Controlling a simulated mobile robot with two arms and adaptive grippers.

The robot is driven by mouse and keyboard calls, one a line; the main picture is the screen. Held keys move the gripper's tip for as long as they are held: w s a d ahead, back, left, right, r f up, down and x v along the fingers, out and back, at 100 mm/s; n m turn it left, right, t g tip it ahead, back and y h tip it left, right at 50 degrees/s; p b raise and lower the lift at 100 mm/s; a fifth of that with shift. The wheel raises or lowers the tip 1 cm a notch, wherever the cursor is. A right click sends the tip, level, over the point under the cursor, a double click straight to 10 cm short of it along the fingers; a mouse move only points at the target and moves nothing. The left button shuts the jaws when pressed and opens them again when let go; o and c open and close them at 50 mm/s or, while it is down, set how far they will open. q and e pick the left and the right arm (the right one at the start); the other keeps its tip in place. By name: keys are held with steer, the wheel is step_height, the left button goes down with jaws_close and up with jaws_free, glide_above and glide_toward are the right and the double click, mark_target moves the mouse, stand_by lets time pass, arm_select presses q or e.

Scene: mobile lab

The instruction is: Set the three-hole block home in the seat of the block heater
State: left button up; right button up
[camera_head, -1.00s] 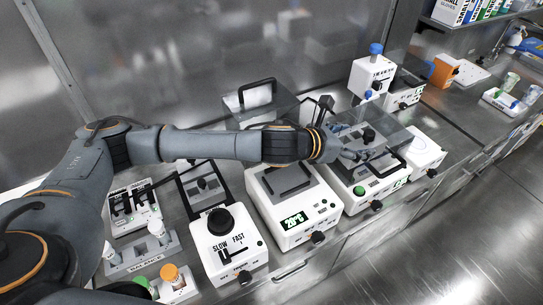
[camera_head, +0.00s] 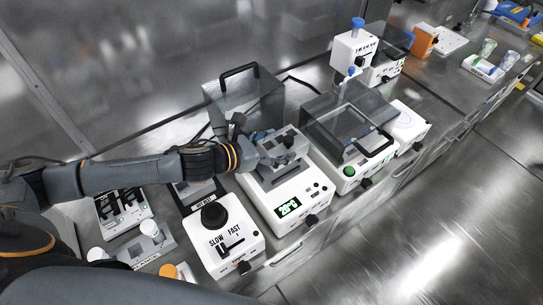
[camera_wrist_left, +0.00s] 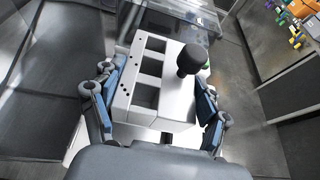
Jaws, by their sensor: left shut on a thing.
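The three-hole block (camera_head: 294,151) is pale grey with a black knob on top. My left gripper (camera_head: 270,150) is shut on it and holds it over the rear part of the white block heater (camera_head: 312,203), whose display reads 20°C. In the left wrist view, the block (camera_wrist_left: 122,100) with its rectangular holes and knob lies between the two fingers of the left gripper (camera_wrist_left: 158,110). The block and gripper partly hide the heater's seat, and I cannot tell whether the block touches it. My right gripper is not in view.
A clear lid (camera_head: 258,100) with a black handle stands behind the heater. A clear-lidded device (camera_head: 345,180) stands close on the right. A SLOW/FAST device (camera_head: 222,240) with a black knob stands on the left. The floor at the right is clear.

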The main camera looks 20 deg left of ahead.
arm_select(q)
steer(key=shift+s+a+f, duration=0.2)
steer(key=shift+f, duration=0.05)
steer(key=shift+s+a+f, duration=0.15)
steer(key=shift+a+f, duration=0.15)
steer(key=shift+f, duration=0.1)
step_height(320, 180, down, 3)
steer(key=shift+r+p, duration=0.15)
steer(key=shift+p, duration=0.2)
steer(key=shift+f, duration=0.2)
steer(key=o, duration=1.8)
steer(key=shift+s+f, duration=0.1)
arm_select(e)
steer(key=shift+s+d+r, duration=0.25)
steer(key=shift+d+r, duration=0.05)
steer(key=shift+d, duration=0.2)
arm_select(q)
steer(key=shift+a, duration=0.1)
